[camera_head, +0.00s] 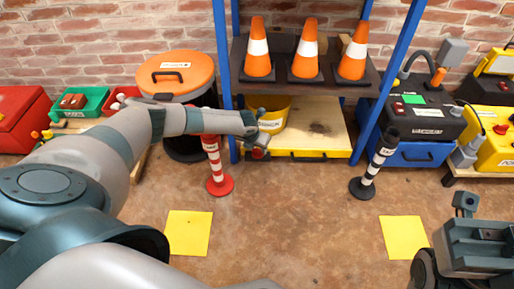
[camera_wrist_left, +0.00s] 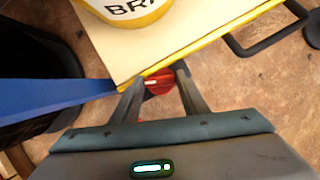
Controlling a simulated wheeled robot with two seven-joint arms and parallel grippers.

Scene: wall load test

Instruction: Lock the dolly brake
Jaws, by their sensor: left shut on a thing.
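The dolly (camera_head: 318,128) is a low platform with a pale top and yellow edges, under the rack's shelf. A yellow bucket (camera_head: 275,113) with a white label stands on its left part. My left gripper (camera_head: 259,151) is at the dolly's front left corner. In the left wrist view its two fingers (camera_wrist_left: 161,92) are on either side of a red brake piece (camera_wrist_left: 158,82) at the dolly's edge and shut on it. The fingers partly hide the red piece. A grey block (camera_head: 480,245) at the lower right appears to be my right gripper; its fingers are hidden.
A blue rack post (camera_head: 229,80) stands close left of my left gripper. A black-and-white post (camera_head: 370,170) stands right of the dolly. Floor with two yellow squares (camera_head: 188,232) is clear in the middle.

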